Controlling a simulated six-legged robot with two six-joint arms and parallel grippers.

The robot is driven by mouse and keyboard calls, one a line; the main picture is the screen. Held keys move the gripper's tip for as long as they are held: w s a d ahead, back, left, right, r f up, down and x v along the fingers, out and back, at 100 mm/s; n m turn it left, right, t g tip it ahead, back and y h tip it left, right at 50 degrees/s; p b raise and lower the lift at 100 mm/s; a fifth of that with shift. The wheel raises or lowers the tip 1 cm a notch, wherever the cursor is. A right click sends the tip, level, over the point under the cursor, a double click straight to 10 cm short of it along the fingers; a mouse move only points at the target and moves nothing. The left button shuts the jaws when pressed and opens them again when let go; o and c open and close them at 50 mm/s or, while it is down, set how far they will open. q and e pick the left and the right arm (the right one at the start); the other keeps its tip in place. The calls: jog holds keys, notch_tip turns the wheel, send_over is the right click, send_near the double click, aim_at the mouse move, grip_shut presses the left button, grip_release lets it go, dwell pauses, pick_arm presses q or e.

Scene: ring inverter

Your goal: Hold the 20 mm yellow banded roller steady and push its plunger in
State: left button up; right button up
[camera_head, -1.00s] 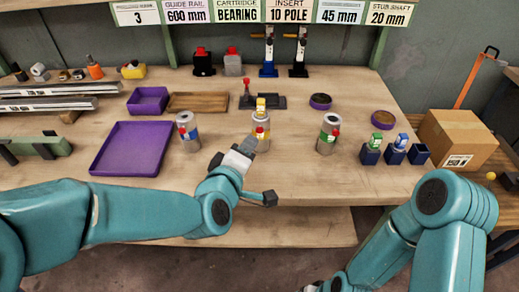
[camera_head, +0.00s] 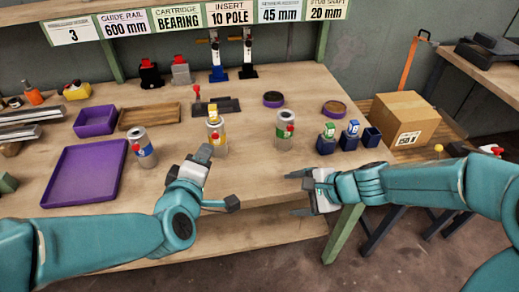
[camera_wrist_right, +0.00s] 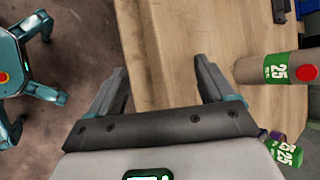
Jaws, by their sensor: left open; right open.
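My right gripper (camera_head: 294,193) is open and empty near the bench's front edge, to the right of and nearer than the roller. In the right wrist view its two fingers (camera_wrist_right: 160,70) are spread with nothing between them. The yellow roller is not in that view.
A blue banded roller (camera_head: 143,148) stands left and a green banded one (camera_head: 284,131) right; the green one, marked 25, also shows in the right wrist view (camera_wrist_right: 250,70). Purple trays (camera_head: 52,193) lie left. Small blue holders (camera_head: 326,146) stand right. Front bench between grippers is clear.

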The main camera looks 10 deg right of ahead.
aim_at(224, 143)
jog(key=w+a+r+m+t, duration=0.1)
jog(key=w+a+r+m, duration=0.1)
jog(key=w+m, duration=0.1)
jog(key=w+a+r+m+t+y, duration=0.1)
jog(key=w+a+r+m, duration=0.1)
jog(key=a+m, duration=0.1)
jog(key=w+a+r+m+t, duration=0.1)
jog(key=w+a+r+m, duration=0.1)
jog(key=w+r+m, duration=0.1)
jog(key=shift+w+a+m+t+y, duration=0.2)
jog(key=shift+w+m+t+y, duration=0.15)
jog(key=shift+m, duration=0.85)
jog(key=x, duration=1.1)
jog(key=r+x, duration=0.1)
jog(key=x, duration=0.4)
jog(key=shift+w+a+f, duration=0.1)
jog(key=shift+w+a, duration=0.2)
jog(key=shift+w, duration=0.05)
